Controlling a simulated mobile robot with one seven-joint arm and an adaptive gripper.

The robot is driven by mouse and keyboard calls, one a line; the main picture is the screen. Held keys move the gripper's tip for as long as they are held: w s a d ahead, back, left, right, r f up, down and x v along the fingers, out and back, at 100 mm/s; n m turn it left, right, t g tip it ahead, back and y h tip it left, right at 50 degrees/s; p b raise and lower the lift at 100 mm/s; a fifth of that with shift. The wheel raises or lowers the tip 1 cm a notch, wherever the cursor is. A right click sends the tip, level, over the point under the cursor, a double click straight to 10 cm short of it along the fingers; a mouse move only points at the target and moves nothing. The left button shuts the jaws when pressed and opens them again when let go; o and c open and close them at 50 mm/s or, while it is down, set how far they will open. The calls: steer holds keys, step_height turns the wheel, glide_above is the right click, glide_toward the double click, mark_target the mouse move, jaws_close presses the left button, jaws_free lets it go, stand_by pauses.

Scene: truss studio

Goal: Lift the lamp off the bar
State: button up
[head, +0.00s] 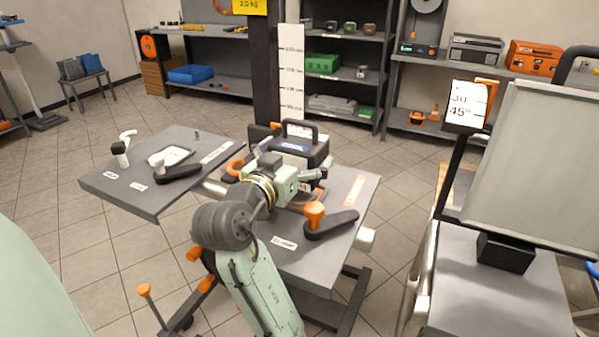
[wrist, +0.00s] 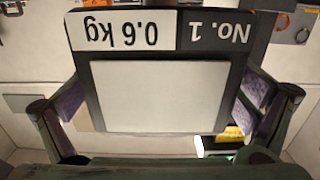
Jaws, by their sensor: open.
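A dark boxy thing with a pale square panel, which I take for the lamp (wrist: 160,95), fills the middle of the wrist view. Its upside-down labels read "0.6 kg" and "No. 1". My gripper (wrist: 163,108) is open, with one purple-padded finger on each side of it; I cannot tell whether they touch. In the head view my gripper (head: 306,183) is over the middle table, in front of a black case with a handle (head: 300,143). I cannot tell whether that case is the lamp. The bar is not clearly visible.
The middle table (head: 335,255) carries an orange-knobbed lever (head: 330,222). A grey side table (head: 125,190) stands left, with small items. A dark post (head: 267,70) rises behind. A large panel (head: 545,165) stands right.

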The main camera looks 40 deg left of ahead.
steer(key=shift+w+a+f, duration=0.1)
steer(key=shift+w, duration=0.4)
steer(key=c, duration=1.9)
